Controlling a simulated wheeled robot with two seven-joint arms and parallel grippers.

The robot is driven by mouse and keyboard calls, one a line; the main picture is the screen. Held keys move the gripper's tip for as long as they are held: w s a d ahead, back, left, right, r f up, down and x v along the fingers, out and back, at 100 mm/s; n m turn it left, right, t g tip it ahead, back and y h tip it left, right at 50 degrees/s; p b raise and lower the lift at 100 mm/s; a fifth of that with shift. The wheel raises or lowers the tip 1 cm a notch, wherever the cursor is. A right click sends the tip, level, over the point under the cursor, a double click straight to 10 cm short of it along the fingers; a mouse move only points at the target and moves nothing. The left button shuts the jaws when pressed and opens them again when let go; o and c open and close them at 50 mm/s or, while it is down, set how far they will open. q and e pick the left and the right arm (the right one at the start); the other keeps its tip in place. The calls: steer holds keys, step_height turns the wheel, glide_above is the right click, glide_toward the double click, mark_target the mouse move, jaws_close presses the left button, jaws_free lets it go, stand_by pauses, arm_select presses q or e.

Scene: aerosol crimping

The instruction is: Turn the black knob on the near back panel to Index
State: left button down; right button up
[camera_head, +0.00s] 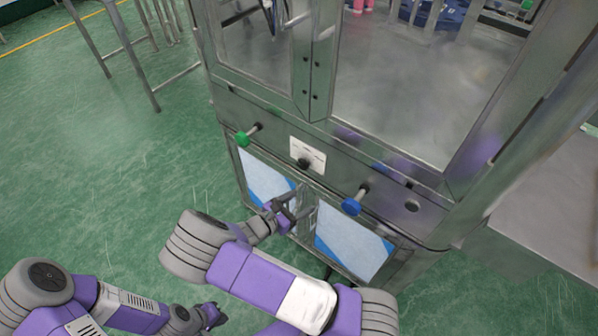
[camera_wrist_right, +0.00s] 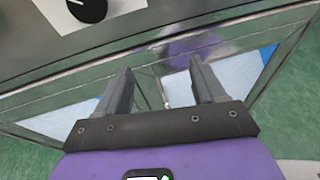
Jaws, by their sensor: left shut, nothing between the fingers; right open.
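The black knob (camera_head: 303,163) sits on a white label plate (camera_head: 309,150) on the front panel of a metal machine. In the right wrist view the knob (camera_wrist_right: 88,9) shows at the top left with a light pointer mark, cut by the frame edge. My right gripper (camera_head: 291,209) is open and empty, below the knob and apart from it, in front of the lower doors. Its two fingers (camera_wrist_right: 164,85) point toward the panel in the wrist view. My left gripper (camera_head: 217,316) is shut and empty, low over the floor at the lower left. The label's text is unreadable.
A green-ended handle (camera_head: 243,138) sticks out left of the knob and a blue-ended handle (camera_head: 352,206) to its right. Glazed lower doors (camera_head: 349,243) lie below. Green floor (camera_head: 110,190) is free at the left.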

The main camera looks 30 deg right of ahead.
mark_target(301, 166)
steer(key=w+a+r+n+t+h, duration=0.2)
steer(key=w+r+t, duration=0.1)
steer(key=w+r, duration=0.25)
steer(key=x, duration=0.2)
steer(key=b+x, duration=0.1)
steer(key=x, duration=0.1)
steer(key=b+x, duration=0.1)
steer(key=x, duration=0.1)
steer(key=shift+s+d+r, duration=0.15)
steer(key=shift+d+r, duration=0.1)
steer(key=shift+d, duration=0.15)
steer(key=c, duration=1.1)
steer(key=shift+o, duration=0.2)
